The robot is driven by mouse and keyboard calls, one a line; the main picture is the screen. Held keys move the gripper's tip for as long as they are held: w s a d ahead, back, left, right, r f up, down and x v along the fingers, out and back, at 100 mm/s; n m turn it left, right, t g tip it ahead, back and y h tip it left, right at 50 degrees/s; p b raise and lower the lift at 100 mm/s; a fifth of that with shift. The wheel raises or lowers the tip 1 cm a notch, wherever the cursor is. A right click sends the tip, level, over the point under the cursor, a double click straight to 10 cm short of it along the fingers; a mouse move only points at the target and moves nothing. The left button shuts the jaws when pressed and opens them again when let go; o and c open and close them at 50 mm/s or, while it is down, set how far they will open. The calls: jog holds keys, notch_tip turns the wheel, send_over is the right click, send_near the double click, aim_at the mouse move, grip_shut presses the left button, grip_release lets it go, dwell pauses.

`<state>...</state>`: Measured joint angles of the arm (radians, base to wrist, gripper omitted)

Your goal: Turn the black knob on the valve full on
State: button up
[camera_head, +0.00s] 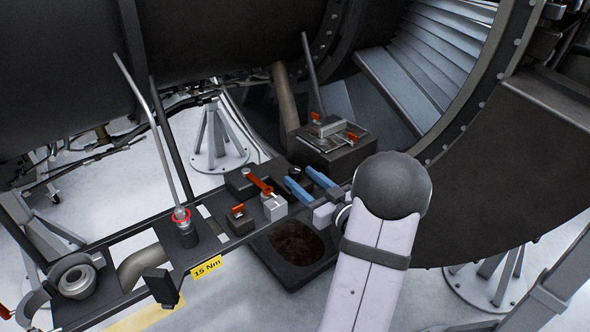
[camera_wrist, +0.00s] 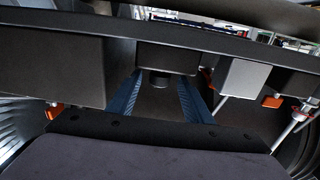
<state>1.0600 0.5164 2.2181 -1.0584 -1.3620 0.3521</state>
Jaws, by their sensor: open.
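My gripper (camera_head: 298,175) has two blue fingers, spread apart, above the dark bench rail and pointing to the upper left in the head view. In the wrist view my gripper (camera_wrist: 159,82) is open, with one finger on each side of a short round black knob (camera_wrist: 159,80). The knob sticks out from a dark box-shaped body (camera_wrist: 168,57), which looks like the valve. The fingers do not appear closed on the knob; whether they touch it I cannot tell. In the head view a small dark piece shows between the fingertips, too small to tell its setting.
Left of the fingers are a red-orange lever (camera_head: 258,181), a silver block (camera_head: 274,207) and an orange-handled black box (camera_head: 239,218). A dark box with orange handles (camera_head: 336,147) stands behind. A dark tray (camera_head: 293,250) is below. A red-ringed post (camera_head: 182,217) stands further left.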

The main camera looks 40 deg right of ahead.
aim_at(299, 176)
jog(key=shift+w+p, duration=0.65)
jog(key=shift+w, duration=1.3)
jog(key=shift+d, duration=0.1)
jog(key=c, duration=1.1)
